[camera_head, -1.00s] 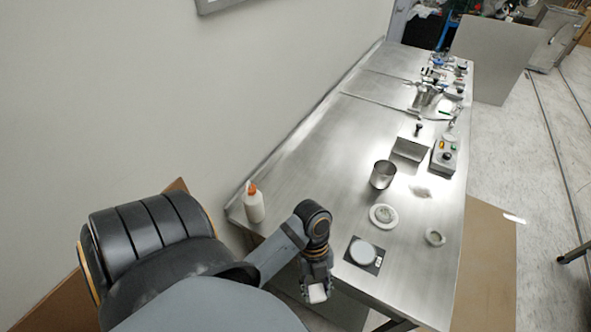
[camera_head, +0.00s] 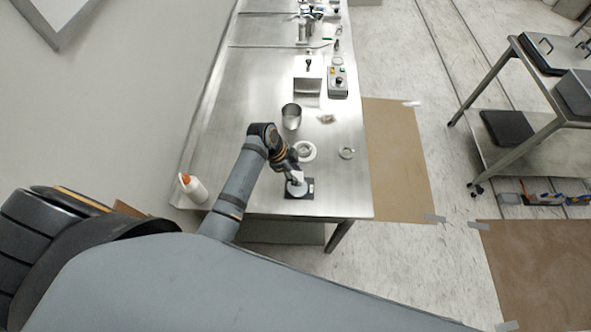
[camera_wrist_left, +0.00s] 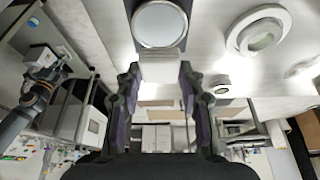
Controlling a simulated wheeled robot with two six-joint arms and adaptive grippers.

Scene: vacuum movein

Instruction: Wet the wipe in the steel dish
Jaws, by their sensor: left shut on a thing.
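My left gripper (camera_head: 291,173) is shut on a white wipe (camera_wrist_left: 162,67), which shows between its fingertips in the left wrist view. A round grey dish (camera_wrist_left: 160,24) with a metal rim sits on a dark square mat (camera_wrist_left: 184,8), just beyond the wipe in that view. In the head view the dish (camera_head: 298,189) is near the front end of the steel bench, with the gripper and wipe over or beside it. I cannot tell whether the wipe touches the dish. My right gripper is not in view.
A steel cup (camera_head: 291,117) stands farther back. A white bottle with an orange cap (camera_head: 196,191) stands left. The bench (camera_head: 235,110) is clear left of the cup.

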